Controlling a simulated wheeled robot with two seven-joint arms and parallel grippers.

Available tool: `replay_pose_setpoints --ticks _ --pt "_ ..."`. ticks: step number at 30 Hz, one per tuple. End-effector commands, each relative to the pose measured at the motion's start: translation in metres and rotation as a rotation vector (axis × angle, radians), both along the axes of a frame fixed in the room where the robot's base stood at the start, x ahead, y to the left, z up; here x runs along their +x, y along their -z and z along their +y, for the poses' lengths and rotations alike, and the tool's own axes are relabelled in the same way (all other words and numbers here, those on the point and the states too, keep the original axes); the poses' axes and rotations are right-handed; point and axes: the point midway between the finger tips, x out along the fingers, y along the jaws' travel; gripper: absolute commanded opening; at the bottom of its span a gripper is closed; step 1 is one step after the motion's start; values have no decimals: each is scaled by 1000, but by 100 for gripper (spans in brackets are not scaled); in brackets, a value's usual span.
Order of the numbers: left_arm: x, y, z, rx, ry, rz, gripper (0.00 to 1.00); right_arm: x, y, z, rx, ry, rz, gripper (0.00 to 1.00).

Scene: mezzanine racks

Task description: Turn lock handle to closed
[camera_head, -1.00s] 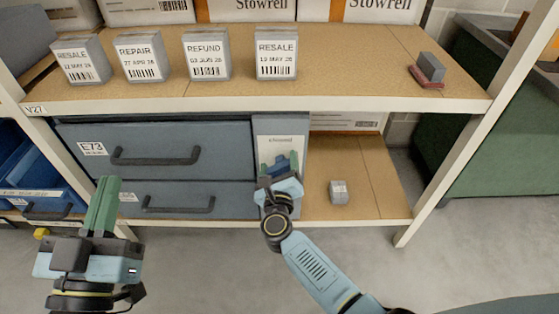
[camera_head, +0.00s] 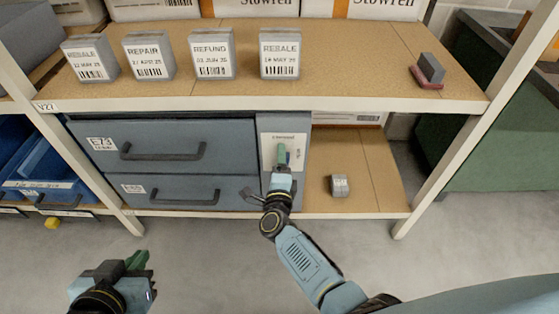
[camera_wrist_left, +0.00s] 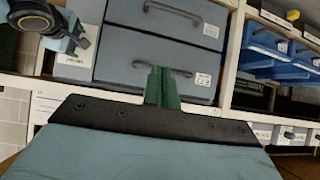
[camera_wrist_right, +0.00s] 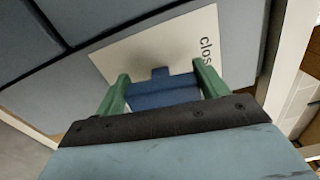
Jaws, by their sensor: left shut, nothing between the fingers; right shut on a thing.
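The lock handle (camera_wrist_right: 165,95) is a dark blue block on a white plate (camera_wrist_right: 130,48) printed with "clos…", the rest of the word hidden by a finger. My right gripper (camera_wrist_right: 162,88) is shut on the lock handle, one green finger on each side of it. In the head view my right gripper (camera_head: 283,155) is in front of the plate (camera_head: 268,150) on the grey panel right of the drawers and hides the handle. My left gripper (camera_head: 138,262) is low at the front left, shut and empty; its fingers also show together in the left wrist view (camera_wrist_left: 162,85).
Two grey drawers (camera_head: 165,145) with dark handles are left of the panel. A small grey box (camera_head: 339,186) stands on the lower shelf, right of the panel. Labelled boxes (camera_head: 212,55) stand on the upper shelf. Blue bins (camera_head: 40,175) are at the left.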

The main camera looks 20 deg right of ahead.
Motion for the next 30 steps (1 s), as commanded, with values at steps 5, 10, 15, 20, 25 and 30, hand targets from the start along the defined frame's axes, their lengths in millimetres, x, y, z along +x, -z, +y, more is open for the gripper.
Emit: replay_pose_setpoints --ticks 5,10,15,20,25,30 --pt "-9 8 5 18 -6 68 0 0 1 0 -77 0 24 50" --pt "-13 12 7 27 -10 103 0 0 2 1 -119 0 35 50" --pt "-15 14 8 30 -11 115 0 0 2 0 -135 -1 40 50" --pt "-15 14 8 30 -11 117 0 0 2 0 -139 -1 41 50" --pt "-15 14 8 30 -11 117 0 0 3 0 -140 -1 41 50" --pt "-15 14 8 30 -12 117 0 0 2 0 -138 -1 41 92"
